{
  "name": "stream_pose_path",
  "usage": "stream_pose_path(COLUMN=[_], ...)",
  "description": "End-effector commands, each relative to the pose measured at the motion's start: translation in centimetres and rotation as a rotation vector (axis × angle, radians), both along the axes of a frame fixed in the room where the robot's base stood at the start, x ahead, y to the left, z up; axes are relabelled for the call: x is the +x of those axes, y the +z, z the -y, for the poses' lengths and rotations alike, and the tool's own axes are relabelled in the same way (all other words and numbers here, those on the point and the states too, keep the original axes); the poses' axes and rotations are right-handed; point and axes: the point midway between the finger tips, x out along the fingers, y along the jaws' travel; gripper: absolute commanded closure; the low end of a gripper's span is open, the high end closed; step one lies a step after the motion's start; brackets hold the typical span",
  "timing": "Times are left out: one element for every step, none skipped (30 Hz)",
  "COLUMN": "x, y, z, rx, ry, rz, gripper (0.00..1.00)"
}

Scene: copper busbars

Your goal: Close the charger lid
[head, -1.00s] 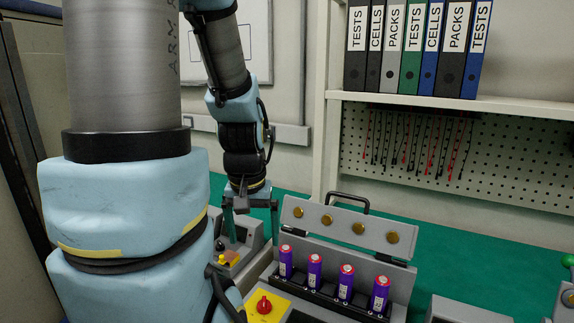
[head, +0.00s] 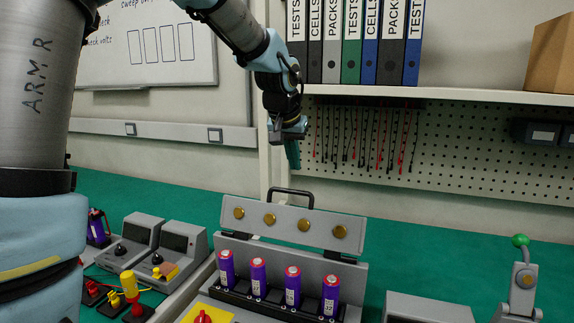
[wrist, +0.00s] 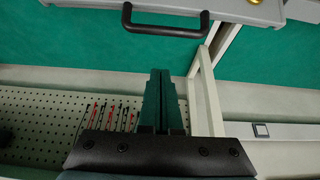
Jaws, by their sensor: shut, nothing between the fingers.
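The charger (head: 232,246) is a grey box on the green bench, with a row of purple cells with red tops (head: 292,286) standing in it. Its lid (head: 320,229) is open and raised at the back, with gold discs on its inner face. A black handle (head: 291,191) sits on the lid's top edge; it also shows in the wrist view (wrist: 165,31). My gripper (head: 293,164) is shut and empty, hanging above the handle and apart from it. Its closed dark fingers (wrist: 162,85) show in the wrist view, clear of the handle.
A pegboard with red and black leads (head: 450,150) and a shelf of binders (head: 350,45) stand behind. Grey meters (head: 170,250) are left of the charger. A lever with a green knob (head: 520,241) is at the right. The bench behind the lid is clear.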

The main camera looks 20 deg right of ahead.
Motion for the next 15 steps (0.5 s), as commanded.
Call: stream_pose_path(x=[0.2, 0.4, 0.7, 0.9, 1.1, 1.4, 1.5, 1.7, 2.0, 2.2, 2.3, 2.5, 2.2, 1.8, 1.4], y=[-0.9, -1.4, -2.1, -2.7, -3.2, -3.9, -4.4, -4.9, -5.5, -5.9, -6.4, -6.9, -6.4, -6.1, -6.1], z=[0.3, 0.5, 0.7, 0.9, 1.0, 1.3, 1.5, 1.7, 1.9, 2.0, 2.2, 2.4, 2.0, 1.6, 1.2], rx=[0.004, 0.004, 0.005, 0.003, 0.004, 0.003, 0.004, 0.004, 0.003, 0.004, 0.003, 0.003, 0.002, 0.001, 0.002], ry=[-0.002, -0.002, -0.002, -0.001, -0.001, 0.000, -0.001, -0.002, 0.000, 0.000, -0.001, 0.000, 0.000, 0.000, 0.000], rz=[-0.004, -0.006, -0.005, -0.006, -0.005, -0.005, -0.005, -0.004, -0.005, -0.004, -0.004, -0.004, -0.001, 0.001, -0.001], gripper=[1.00, 1.00, 1.00, 1.00, 1.00, 1.00, 1.00, 1.00, 1.00, 1.00, 1.00, 1.00, 1.00, 1.00, 1.00])
